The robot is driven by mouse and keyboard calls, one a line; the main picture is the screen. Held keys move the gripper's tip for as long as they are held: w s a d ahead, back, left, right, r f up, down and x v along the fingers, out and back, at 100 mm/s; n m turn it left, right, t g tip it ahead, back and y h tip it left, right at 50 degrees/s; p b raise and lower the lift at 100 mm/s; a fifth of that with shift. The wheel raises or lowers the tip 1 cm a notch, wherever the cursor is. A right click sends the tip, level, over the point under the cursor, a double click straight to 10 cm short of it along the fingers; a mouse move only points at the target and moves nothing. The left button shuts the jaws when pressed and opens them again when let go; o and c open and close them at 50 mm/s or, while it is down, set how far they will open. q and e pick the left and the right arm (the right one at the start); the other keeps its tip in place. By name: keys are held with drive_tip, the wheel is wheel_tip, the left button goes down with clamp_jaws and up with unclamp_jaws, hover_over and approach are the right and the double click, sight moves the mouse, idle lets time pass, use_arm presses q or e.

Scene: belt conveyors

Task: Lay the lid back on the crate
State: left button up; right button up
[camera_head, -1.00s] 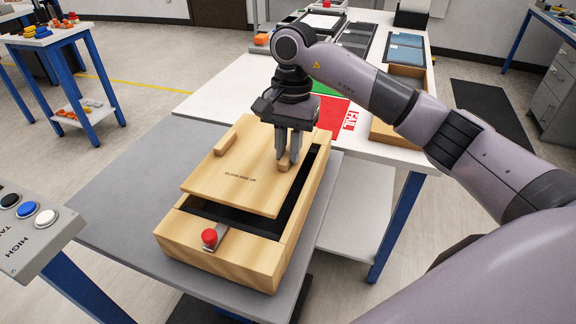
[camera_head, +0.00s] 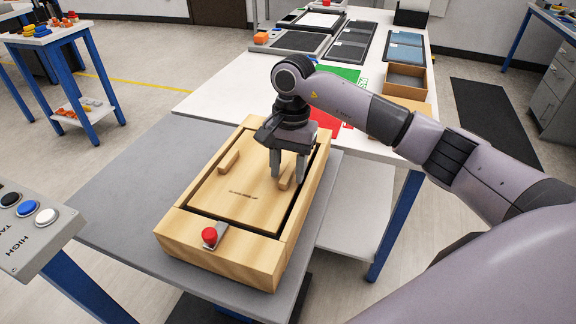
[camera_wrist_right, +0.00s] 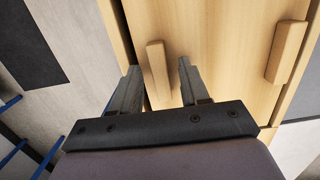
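The wooden crate (camera_head: 222,258) stands on the grey table with a red knob (camera_head: 209,235) and metal latch at its near end. The wooden lid (camera_head: 232,207) lies within the crate's top opening, looking about level with the rim, a thin dark gap around its edges. It bears printing and two wooden grip blocks. My right gripper (camera_head: 287,175) is over the right block (camera_head: 286,178). In the right wrist view that block (camera_wrist_right: 158,75) is between the spread fingers (camera_wrist_right: 157,78), with gaps on both sides. My left gripper is out of view.
A white table (camera_head: 225,95) behind holds trays, an open cardboard box (camera_head: 408,80) and green and red marked areas. A button panel (camera_head: 35,230) is at the left edge. The grey table (camera_head: 125,200) is bare left of the crate.

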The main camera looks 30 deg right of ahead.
drive_tip(key=shift+r, duration=0.45)
wheel_tip(320, 180, up, 12)
drive_tip(key=d, duration=0.1)
drive_tip(key=shift+w+f+b, duration=0.25)
drive_tip(key=shift+w+b, duration=0.05)
drive_tip(key=shift+w, duration=0.15)
drive_tip(key=shift+s+d+f, duration=0.1)
